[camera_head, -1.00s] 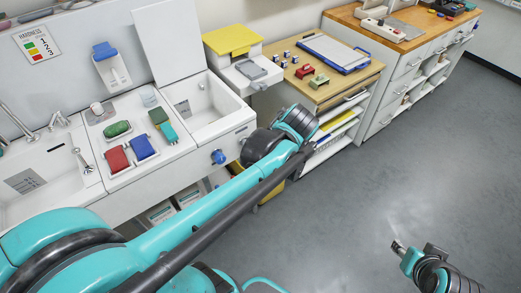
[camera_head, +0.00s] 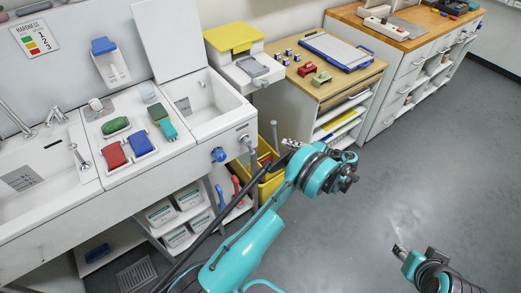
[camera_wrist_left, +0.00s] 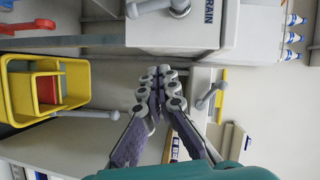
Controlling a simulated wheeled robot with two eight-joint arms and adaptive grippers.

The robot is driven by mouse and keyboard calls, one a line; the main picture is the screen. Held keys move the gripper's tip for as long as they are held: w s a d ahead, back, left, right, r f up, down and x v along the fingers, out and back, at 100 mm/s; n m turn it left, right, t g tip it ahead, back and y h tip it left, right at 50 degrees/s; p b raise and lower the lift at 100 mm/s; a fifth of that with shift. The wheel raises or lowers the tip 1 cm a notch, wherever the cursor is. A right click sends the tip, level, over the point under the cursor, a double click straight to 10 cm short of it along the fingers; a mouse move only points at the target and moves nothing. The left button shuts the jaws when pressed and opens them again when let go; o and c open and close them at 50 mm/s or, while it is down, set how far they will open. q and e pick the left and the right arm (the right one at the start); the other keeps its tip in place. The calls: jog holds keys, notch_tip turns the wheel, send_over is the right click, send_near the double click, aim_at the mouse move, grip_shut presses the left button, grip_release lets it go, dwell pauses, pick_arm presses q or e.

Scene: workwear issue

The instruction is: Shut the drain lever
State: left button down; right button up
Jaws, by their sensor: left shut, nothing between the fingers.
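The drain lever (camera_head: 247,143) is a short grey handle on the front of the white sink unit, right of a blue knob, and it hangs downward. In the left wrist view the lever (camera_wrist_left: 152,6) is cut by the top edge, next to the DRAIN label on the white panel. My left gripper (camera_head: 290,144) is shut and empty, in front of the unit and to the right of the lever, apart from it. Its purple-padded fingers (camera_wrist_left: 157,85) show in the wrist view. My right gripper (camera_head: 398,249) is low at the right over the floor; its opening is unclear.
A yellow bin (camera_head: 270,184) stands below and beside the sink unit. The blue knob (camera_head: 218,155) is left of the lever. A wooden-topped drawer cabinet (camera_head: 335,88) stands to the right. Open shelves (camera_head: 185,210) lie under the counter. The floor at right is clear.

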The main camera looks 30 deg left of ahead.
aim_at(250, 147)
pick_arm(q)
jog(key=shift+n+g+y, duration=0.3)
jog(key=a+f+b, duration=0.1)
jog(key=a, duration=0.2)
jog(key=s+a+f+b, duration=0.1)
jog(key=a, duration=0.2)
jog(key=a+f+b, duration=0.1)
jog(key=a, duration=0.2)
jog(key=shift+s+a+f, duration=0.15)
jog(key=shift+a+f, duration=0.1)
jog(key=s, duration=0.1)
jog(key=s+b, duration=0.1)
jog(key=s+a, duration=0.1)
jog(key=shift+s+f+b, duration=0.35)
jog(key=shift+s, duration=0.05)
jog(key=shift+d, duration=0.1)
